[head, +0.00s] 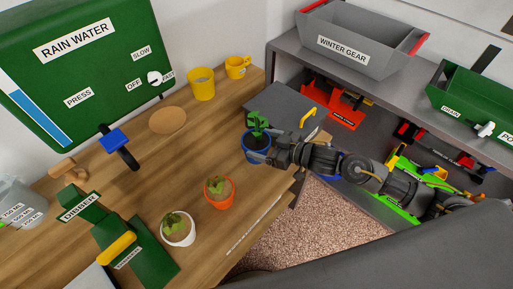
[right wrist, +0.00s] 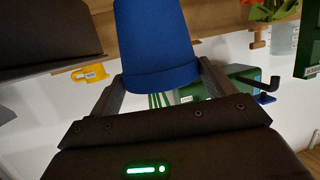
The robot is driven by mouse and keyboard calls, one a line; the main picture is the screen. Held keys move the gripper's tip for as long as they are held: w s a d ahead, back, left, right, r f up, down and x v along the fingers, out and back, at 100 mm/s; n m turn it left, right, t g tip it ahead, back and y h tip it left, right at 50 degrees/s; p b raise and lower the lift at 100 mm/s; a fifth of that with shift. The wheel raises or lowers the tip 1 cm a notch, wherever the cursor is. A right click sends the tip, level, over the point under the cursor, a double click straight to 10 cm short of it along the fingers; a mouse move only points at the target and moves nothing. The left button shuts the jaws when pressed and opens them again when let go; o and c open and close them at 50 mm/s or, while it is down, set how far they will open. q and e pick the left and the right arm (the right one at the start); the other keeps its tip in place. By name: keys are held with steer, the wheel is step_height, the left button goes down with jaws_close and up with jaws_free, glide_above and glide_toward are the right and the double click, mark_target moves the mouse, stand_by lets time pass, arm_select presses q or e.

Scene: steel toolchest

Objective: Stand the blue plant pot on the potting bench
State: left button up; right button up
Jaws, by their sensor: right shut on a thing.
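The blue plant pot (head: 257,155) holds a leafy green plant and shows at the right edge of the wooden potting bench (head: 150,160) in the head view. My right gripper (head: 271,155) comes in from the right and is shut on the pot. In the right wrist view the blue pot (right wrist: 158,45) sits between both fingers. The pot looks about upright in the head view. I cannot tell whether its base touches the bench. My left gripper is not in view.
An orange pot (head: 220,192) and a white pot (head: 178,228) with plants stand nearer on the bench. Behind are a round cork mat (head: 167,120), a yellow pot (head: 201,84) and a yellow mug (head: 237,67). A grey shelf unit (head: 285,60) stands to the right.

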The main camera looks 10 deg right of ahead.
steer(key=shift+w+a+f+p, duration=0.15)
steer(key=shift+w+a+f, duration=0.1)
steer(key=shift+w+f, duration=0.7)
steer(key=shift+w+a+f+p, duration=0.15)
steer(key=shift+w+a+f, duration=0.1)
steer(key=shift+w+f, duration=0.6)
step_height(320, 180, down, 2)
steer(key=shift+s+f+p, duration=0.15)
steer(key=shift+f+p, duration=0.05)
steer(key=shift+p, duration=0.35)
steer(key=shift+f, duration=0.4)
